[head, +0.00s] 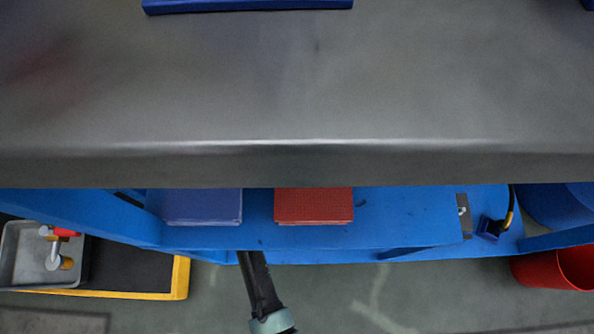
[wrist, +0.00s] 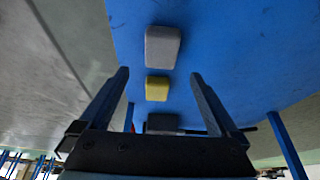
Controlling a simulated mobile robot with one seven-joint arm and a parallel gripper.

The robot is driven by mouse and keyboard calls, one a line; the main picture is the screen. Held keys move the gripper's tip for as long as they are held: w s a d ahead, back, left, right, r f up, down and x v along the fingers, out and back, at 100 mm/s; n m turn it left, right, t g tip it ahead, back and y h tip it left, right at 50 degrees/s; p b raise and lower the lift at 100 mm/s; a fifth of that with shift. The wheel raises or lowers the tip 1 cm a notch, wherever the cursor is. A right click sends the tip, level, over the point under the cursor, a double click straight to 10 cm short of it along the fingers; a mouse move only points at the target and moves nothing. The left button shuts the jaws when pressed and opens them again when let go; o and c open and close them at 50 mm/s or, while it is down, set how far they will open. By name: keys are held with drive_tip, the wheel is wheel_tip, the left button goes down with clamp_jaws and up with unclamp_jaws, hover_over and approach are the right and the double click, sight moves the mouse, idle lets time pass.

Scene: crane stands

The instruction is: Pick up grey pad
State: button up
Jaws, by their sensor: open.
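In the wrist view, a light grey pad (wrist: 162,47) with rounded corners lies against a blue surface (wrist: 225,45), in a row with a yellow pad (wrist: 157,88) and a dark grey pad (wrist: 162,123). My gripper (wrist: 159,75) is open and empty. The light grey pad is beyond its fingertips, roughly centred between them. The yellow pad shows between the fingers, and the dark pad is partly hidden behind the gripper's body. I cannot tell the distance to the pads. In the head view my gripper and these pads are hidden.
The head view shows a grey worktop (head: 300,80) above a blue shelf (head: 400,220) with a blue-purple pad (head: 204,206) and a red pad (head: 313,205). A grey bin (head: 18,255) stands left, a red bucket (head: 550,269) right. Blue posts (wrist: 286,145) flank the wrist view.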

drive_tip(key=b+x, duration=0.4)
drive_tip(key=x, duration=0.2)
drive_tip(key=shift+r, duration=0.1)
drive_tip(key=c, duration=1.4)
drive_tip(key=shift+r, duration=0.15)
drive_tip(key=shift+c, duration=0.2)
wheel_tip(320, 180, up, 2)
drive_tip(key=p, duration=0.2)
drive_tip(key=shift+r+p, duration=0.2)
drive_tip(key=shift+p, duration=0.15)
drive_tip(key=shift+s+r+p, duration=0.25)
drive_tip(key=shift+r+p, duration=0.55)
drive_tip(key=shift+p, duration=0.15)
drive_tip(key=s+p, duration=0.8)
drive_tip(key=s, duration=0.9)
drive_tip(key=shift+s+f, duration=0.25)
drive_tip(key=shift+f, duration=0.1)
